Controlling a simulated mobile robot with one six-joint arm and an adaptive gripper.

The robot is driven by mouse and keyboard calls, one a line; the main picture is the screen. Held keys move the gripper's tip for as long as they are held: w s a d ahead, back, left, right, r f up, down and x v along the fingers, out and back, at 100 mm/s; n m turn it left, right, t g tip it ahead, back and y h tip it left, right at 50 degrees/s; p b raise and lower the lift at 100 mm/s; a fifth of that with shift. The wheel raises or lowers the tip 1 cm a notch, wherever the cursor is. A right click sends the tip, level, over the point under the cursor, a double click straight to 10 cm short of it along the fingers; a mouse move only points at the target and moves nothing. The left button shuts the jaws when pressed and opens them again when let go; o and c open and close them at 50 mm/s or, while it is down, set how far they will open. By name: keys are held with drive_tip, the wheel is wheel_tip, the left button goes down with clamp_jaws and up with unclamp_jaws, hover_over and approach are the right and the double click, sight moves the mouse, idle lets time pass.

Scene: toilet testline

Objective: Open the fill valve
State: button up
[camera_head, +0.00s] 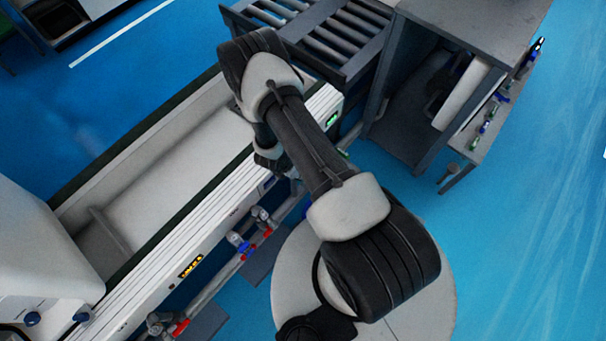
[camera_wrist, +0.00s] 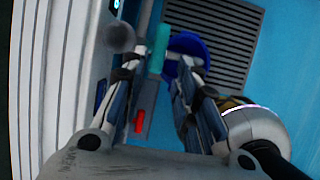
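In the wrist view my gripper (camera_wrist: 156,72) points at the pipework beside the white line, its two fingers apart. A teal handle-like part (camera_wrist: 158,48) shows just beyond and between the fingertips; I cannot tell whether they touch it. A blue round part (camera_wrist: 186,45) is behind the right fingertip, partly hidden. A red handle (camera_wrist: 140,121) shows beside the left finger, lower in the picture. None is labelled as the fill valve. My arm largely hides my gripper there.
The long white tank line (camera_head: 190,245) runs alongside the pipe. Another red handle (camera_head: 180,328) is at the lower left. A roller conveyor (camera_head: 330,30) and a grey bench (camera_head: 470,20) stand at the top. Blue floor (camera_head: 540,200) is open at the right.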

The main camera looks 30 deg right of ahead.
drive_tip(key=b+x, duration=0.3)
drive_tip(key=x, duration=0.6)
drive_tip(key=shift+d+f, duration=0.1)
drive_tip(key=shift+f, duration=0.1)
drive_tip(key=shift+c, duration=0.3)
clamp_jaws()
